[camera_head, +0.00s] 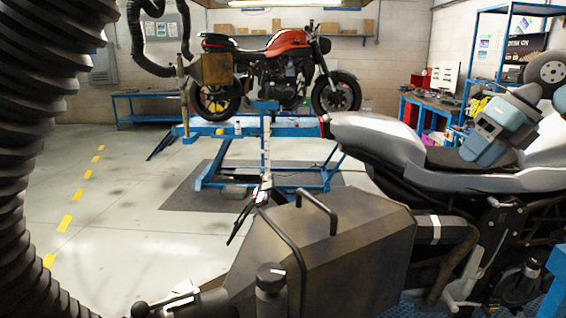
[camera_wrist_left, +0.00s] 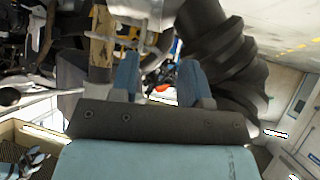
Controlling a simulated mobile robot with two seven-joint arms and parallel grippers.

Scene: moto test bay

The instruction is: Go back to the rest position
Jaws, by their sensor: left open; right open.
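My right gripper (camera_head: 484,146) shows in the head view as blue-grey parts above the dark seat of the near grey motorcycle (camera_head: 385,142). It is open, and I see nothing in its jaws. I cannot tell whether it touches the seat. My left gripper (camera_wrist_left: 157,78) shows in the left wrist view with its two blue fingers apart. A gap lies between them, with nothing clearly held. I cannot make out my left gripper in the head view.
A brown metal pannier (camera_head: 340,240) fills the front centre. A black corrugated hose (camera_head: 35,130) hangs at the left and may be the one in the wrist view (camera_wrist_left: 222,55). A red motorcycle (camera_head: 285,45) stands on a blue lift (camera_head: 225,128) behind. The floor (camera_head: 125,200) at the left is clear.

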